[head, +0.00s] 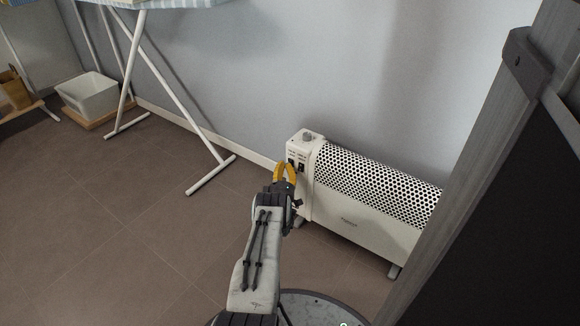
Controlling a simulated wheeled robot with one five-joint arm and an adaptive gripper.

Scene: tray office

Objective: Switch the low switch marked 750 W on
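A white convector heater (372,202) stands on the floor against the wall. Its left end panel (303,149) carries a grey knob (307,136) on top and small dark switches (300,167) below. The switch labels are too small to read, so I cannot tell which is marked 750 W, nor its position. My gripper (285,168) has yellow fingers, parted with a gap between them, and holds nothing visible. Its tips are just in front of the switch panel and hide part of it. I cannot tell whether they touch it.
A grey upright panel (475,170) stands close on the right and hides the heater's right end. An ironing board's white legs (172,90) stand at the upper left, near a white bin (90,95). The brown tiled floor (120,220) at left is clear.

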